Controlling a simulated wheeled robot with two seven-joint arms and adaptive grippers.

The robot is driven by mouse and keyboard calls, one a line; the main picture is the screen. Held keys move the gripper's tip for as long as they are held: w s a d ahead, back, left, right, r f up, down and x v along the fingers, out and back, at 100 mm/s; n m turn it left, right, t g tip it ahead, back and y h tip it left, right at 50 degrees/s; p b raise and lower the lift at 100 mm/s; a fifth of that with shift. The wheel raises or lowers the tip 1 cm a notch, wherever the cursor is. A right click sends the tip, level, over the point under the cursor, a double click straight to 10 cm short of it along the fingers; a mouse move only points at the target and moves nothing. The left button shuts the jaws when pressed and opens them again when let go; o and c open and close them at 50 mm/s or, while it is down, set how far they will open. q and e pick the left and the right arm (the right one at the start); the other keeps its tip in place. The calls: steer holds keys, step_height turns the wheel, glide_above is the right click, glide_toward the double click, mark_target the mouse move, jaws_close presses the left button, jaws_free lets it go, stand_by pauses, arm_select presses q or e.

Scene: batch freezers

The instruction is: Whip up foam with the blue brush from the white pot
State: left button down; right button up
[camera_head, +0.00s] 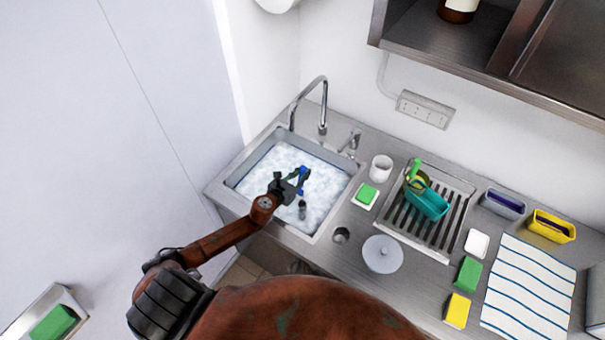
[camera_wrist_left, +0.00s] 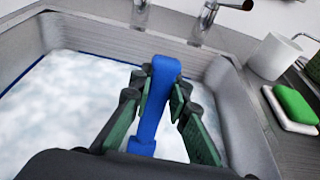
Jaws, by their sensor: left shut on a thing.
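The blue brush (camera_head: 304,174) is held in my left gripper (camera_head: 293,186) over the foam-filled sink (camera_head: 232,200). In the left wrist view, the blue handle (camera_wrist_left: 158,95) stands between the two green-padded fingers of this gripper (camera_wrist_left: 162,105), which are closed on it. The brush's bristle end is not clear in either view. White foam (camera_head: 272,165) fills the basin. The white pot (camera_head: 381,168) stands upright on the counter right of the sink and looks empty of any brush; it also shows in the left wrist view (camera_wrist_left: 272,57). My right gripper is out of view.
The faucet (camera_head: 322,100) arches over the back of the sink. A green sponge (camera_head: 367,194) on a white dish lies by the right rim.

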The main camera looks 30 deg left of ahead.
arm_select(q)
steer(key=shift+w+d+r+p, duration=0.1)
steer(key=shift+w+r+p, duration=0.2)
steer(key=shift+r+p, duration=0.75)
steer(key=shift+w+a+r+p, duration=0.1)
steer(key=shift+w+r+p, duration=0.25)
steer(key=shift+r+p, duration=0.7)
steer(key=shift+w+d+r+p, duration=0.1)
steer(key=shift+w+r+p, duration=0.2)
steer(key=shift+r+p, duration=0.75)
step_height(320, 180, up, 6)
steer(key=w+p, duration=0.1)
steer(key=p, duration=0.3)
steer(key=shift+w+p, duration=0.35)
steer(key=shift+w, duration=0.05)
steer(key=shift+f, duration=0.1)
step_height(320, 180, up, 5)
steer(key=p, duration=0.5)
